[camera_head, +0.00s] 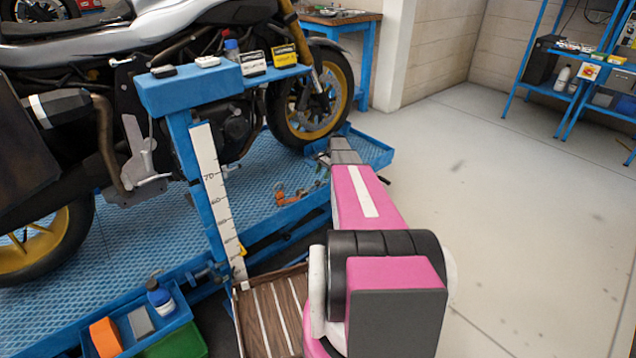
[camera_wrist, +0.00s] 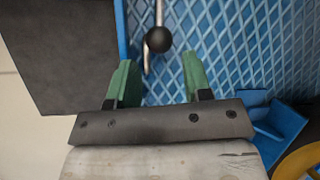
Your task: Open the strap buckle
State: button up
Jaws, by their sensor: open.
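I cannot clearly make out a strap buckle in either view. In the wrist view, a thin metal rod with a black ball knob (camera_wrist: 158,40) stands out over the blue patterned deck (camera_wrist: 225,45). My gripper (camera_wrist: 158,75) is open, with its two green fingers apart and nothing between them. The knob appears just beyond the fingertips, roughly centred on the gap; how far below it lies is unclear. In the head view, small orange and metal parts (camera_head: 290,195) lie on the lift deck left of my arm. My fingers cannot be made out there.
A motorcycle (camera_head: 130,50) stands on the blue lift (camera_head: 120,235). A blue post with a ruler (camera_head: 215,195) and a top shelf with small boxes (camera_head: 255,64) rises left of my arm. A tray (camera_head: 180,313) sits at lower left. The floor (camera_head: 510,200) at right is open.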

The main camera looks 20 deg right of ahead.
aim_at(318, 181)
jog(key=shift+x, duration=2.7)
jog(key=shift+c, duration=0.4)
grip_shut()
